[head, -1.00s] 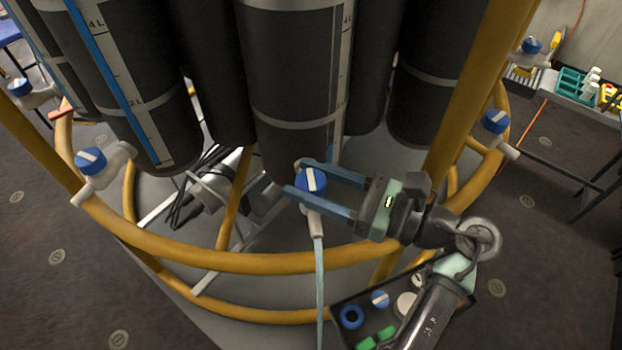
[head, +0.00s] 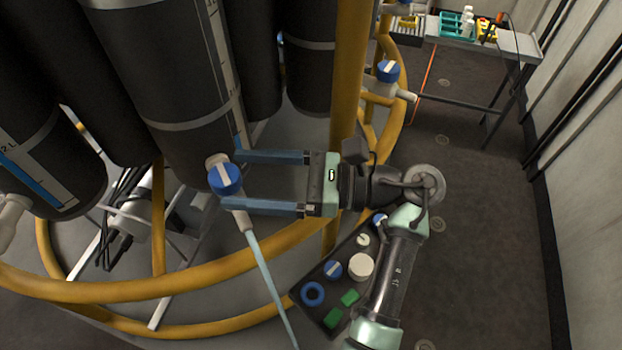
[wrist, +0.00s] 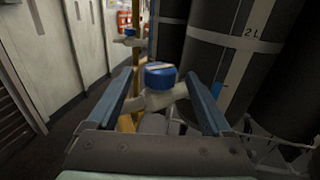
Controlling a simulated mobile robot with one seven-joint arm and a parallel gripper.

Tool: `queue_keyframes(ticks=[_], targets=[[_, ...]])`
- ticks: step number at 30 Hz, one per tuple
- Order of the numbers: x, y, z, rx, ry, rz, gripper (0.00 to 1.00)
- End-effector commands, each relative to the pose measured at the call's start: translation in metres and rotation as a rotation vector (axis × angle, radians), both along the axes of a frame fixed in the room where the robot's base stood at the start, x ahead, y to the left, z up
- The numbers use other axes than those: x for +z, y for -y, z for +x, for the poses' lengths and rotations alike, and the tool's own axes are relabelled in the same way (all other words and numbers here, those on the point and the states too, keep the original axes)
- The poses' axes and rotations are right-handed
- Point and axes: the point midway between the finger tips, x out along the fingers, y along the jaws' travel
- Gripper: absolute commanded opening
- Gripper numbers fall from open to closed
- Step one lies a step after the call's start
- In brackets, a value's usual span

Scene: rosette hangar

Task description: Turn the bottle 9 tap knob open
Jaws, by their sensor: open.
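A white stripe runs across the knob, roughly in line with the spout in the head view. A pale blue strand (head: 265,270) runs down from the spout; I cannot tell whether it is water or tubing. My gripper (head: 230,181) is open, its two blue fingers either side of the knob near their tips, with gaps visible. In the wrist view the knob (wrist: 160,74) sits between the fingertips, above its white tap body. No bottle number is readable.
Another blue-knobbed tap (head: 388,71) is on the rail to the right. My tray (head: 330,320) of loose knobs, caps and green blocks lies below the arm. A bench (head: 490,45) stands at the back right. Dark floor at right is clear up to the wall.

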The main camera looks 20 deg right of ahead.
Motion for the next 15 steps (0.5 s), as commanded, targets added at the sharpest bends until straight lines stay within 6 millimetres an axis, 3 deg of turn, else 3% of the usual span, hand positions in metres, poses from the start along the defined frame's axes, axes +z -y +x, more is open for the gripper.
queue_keyframes(ticks=[8, 15], targets=[[-0.003, 0.066, -0.028, -0.007, 0.003, 0.0, 0.84], [-0.001, 0.081, -0.035, -0.003, 0.001, 0.0, 0.84]])
